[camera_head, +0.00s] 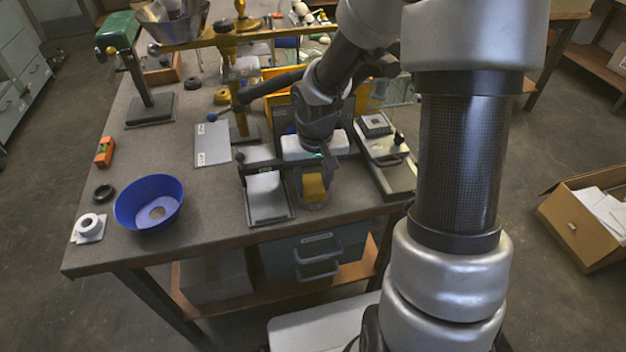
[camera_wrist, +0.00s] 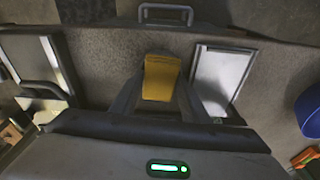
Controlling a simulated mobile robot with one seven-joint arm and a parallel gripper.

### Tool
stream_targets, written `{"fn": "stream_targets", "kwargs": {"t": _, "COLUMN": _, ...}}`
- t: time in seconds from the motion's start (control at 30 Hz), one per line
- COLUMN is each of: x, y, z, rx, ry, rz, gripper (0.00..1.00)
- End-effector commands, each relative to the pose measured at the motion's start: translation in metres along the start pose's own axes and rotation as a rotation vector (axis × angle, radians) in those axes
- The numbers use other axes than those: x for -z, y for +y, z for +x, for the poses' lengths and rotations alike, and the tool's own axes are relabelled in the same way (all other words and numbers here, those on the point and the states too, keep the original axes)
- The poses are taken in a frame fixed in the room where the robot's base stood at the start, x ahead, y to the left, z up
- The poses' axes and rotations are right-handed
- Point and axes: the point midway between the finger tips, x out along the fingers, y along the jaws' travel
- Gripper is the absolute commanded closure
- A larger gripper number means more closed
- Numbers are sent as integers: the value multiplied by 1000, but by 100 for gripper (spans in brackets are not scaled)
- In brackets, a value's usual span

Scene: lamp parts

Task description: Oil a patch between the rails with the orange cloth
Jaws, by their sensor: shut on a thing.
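My gripper (camera_head: 312,176) is near the table's front edge, shut on an orange-yellow cloth (camera_head: 315,188). In the wrist view the cloth (camera_wrist: 160,76) shows as a folded pad between the two dark fingers. Left of it in the head view is a pale plate (camera_head: 264,187) with dark raised edges, which look like rails. In the wrist view this plate (camera_wrist: 219,75) lies to the right of the cloth, apart from it. I cannot make out an oiled patch on it. A dim round shape shows under the cloth; I cannot tell whether they touch.
A blue bowl (camera_head: 128,207), a white ring part (camera_head: 89,226) and an orange level (camera_head: 104,152) are on the left of the table. A framed device (camera_head: 397,178) stands right of my gripper. A brass lamp-arm structure (camera_head: 236,88) stands behind.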

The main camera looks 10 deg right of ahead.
Motion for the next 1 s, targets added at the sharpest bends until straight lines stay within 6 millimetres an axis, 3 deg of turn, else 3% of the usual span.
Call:
{"fn": "stream_targets", "kwargs": {"t": 0.7, "x": 10, "y": 0, "z": -62, "rx": 0, "ry": 4, "rz": -1, "gripper": 76}}
{"fn": "stream_targets", "kwargs": {"t": 1.0, "x": 11, "y": 0, "z": -65, "rx": 0, "ry": 3, "rz": -1, "gripper": 76}}
